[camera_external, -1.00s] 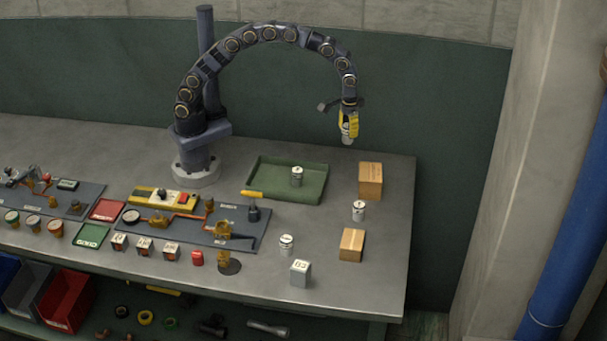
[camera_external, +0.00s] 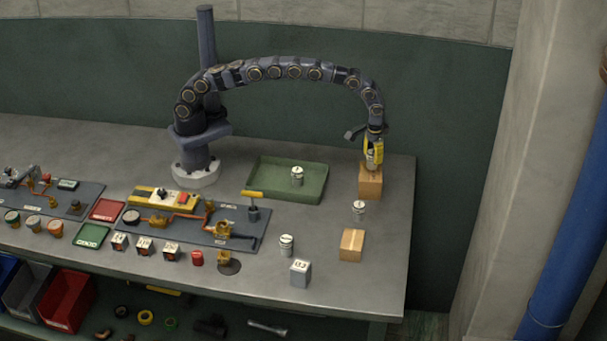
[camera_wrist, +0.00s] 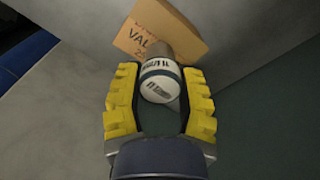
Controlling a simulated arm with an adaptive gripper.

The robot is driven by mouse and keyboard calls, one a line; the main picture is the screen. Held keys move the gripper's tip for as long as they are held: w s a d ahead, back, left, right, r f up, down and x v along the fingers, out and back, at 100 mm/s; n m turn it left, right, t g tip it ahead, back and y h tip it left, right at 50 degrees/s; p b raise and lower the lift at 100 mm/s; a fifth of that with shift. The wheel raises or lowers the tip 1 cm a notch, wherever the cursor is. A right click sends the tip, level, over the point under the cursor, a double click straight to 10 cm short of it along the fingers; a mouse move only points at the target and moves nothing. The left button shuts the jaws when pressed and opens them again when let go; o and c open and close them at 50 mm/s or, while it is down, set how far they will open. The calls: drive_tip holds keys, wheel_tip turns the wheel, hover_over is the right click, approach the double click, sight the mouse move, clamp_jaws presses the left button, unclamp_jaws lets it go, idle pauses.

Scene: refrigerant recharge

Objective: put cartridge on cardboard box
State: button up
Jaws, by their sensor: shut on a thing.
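My gripper (camera_external: 374,155) has yellow fingers and is shut on a white cartridge (camera_wrist: 160,82) with dark print and a grey end. The fingers mostly hide this cartridge in the external view. My gripper is directly over the rear cardboard box (camera_external: 371,185), at the right rear of the bench. In the wrist view this printed box (camera_wrist: 135,40) shows behind the grey end of the cartridge. I cannot tell whether the cartridge touches the box top. A second cardboard box (camera_external: 352,246) stands nearer the front. Other white cartridges stand in the green tray (camera_external: 258,178) and on the bench.
One loose cartridge (camera_external: 359,210) stands between the two boxes and another (camera_external: 286,245) stands further left. A grey block (camera_external: 300,272) is near the front edge. A tool board (camera_external: 190,222) fills the bench centre. The bench's right edge lies close beside the boxes.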

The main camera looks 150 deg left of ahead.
sight(373, 152)
drive_tip(key=shift+f, duration=0.8)
drive_tip(key=o, duration=1)
drive_tip(key=shift+f, duration=0.1)
wheel_tip(373, 152, up, 11)
drive_tip(key=shift+r, duration=0.65)
